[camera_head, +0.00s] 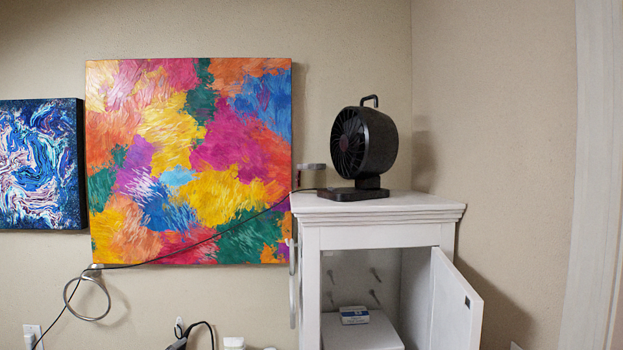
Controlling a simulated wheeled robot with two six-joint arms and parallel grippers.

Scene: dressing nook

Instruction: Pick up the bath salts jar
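I cannot make out a bath salts jar for certain. A white rounded top (234,343), perhaps a lid, shows at the bottom edge; the rest of it is cut off, so I cannot tell what it is. Neither of my grippers is in view.
A white cabinet (380,236) stands at the right with its door (455,305) swung open. A small white and blue box (354,315) lies inside on a white surface. A black fan (365,145) stands on top. A black cord (180,246) runs left across the colourful painting (190,150).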

